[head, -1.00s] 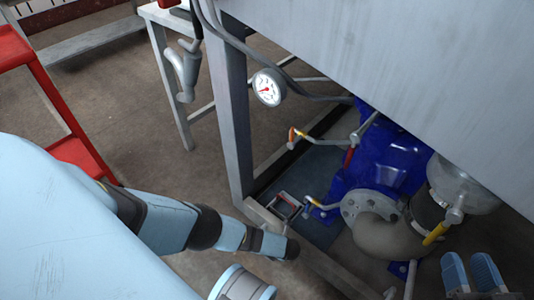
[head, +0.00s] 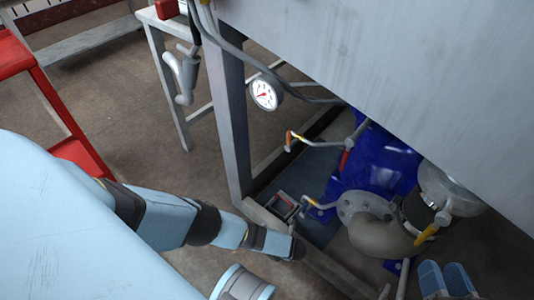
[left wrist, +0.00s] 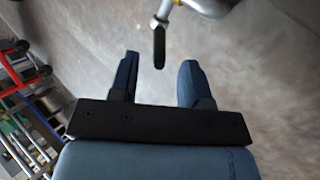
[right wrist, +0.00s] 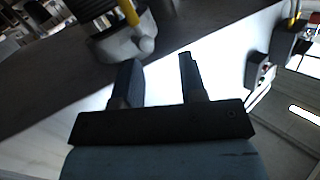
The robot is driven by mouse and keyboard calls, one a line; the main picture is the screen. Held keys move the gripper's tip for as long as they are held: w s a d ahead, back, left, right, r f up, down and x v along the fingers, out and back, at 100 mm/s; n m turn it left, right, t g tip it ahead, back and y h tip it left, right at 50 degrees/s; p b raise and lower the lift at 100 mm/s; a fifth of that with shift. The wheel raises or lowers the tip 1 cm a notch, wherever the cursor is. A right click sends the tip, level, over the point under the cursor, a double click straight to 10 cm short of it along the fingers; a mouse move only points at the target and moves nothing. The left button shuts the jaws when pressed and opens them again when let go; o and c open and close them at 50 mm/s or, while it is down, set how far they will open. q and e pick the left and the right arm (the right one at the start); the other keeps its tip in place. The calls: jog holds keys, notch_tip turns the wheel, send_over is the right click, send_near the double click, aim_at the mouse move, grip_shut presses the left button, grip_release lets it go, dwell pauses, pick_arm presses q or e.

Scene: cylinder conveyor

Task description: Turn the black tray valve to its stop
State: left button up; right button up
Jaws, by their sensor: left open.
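A black lever handle (left wrist: 159,45) on a metal fitting shows in the left wrist view; it looks like the black tray valve. Its lower end appears between the fingertips of my left gripper (left wrist: 158,62), with a gap on both sides. I cannot tell the depth, and no contact shows. The left gripper is open and empty. In the head view my left arm reaches down toward the frame's foot, and I cannot make out its fingers or the black handle there. My right gripper (head: 445,278) is open and empty at the lower right; its fingers also show apart in the right wrist view (right wrist: 158,62).
A large grey tank panel (head: 400,70) overhangs the blue pump (head: 375,165) and grey pipe elbow (head: 382,238). A yellow-handled valve (head: 426,234) is near my right gripper. A pressure gauge (head: 264,93) hangs by the frame leg (head: 228,130). A red stand (head: 50,105) is at left.

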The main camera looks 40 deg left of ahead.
pick_arm(q)
jog(key=p+v, duration=0.3)
jog(key=v, duration=0.5)
jog(key=shift+d+r, duration=0.2)
jog(key=shift+r, duration=0.15)
pick_arm(e)
notch_tip(320, 180, up, 6)
jog(key=t, duration=0.2)
jog(key=shift+d+m, duration=0.15)
jog(key=shift+m, duration=0.25)
jog(key=shift+s+r, duration=0.1)
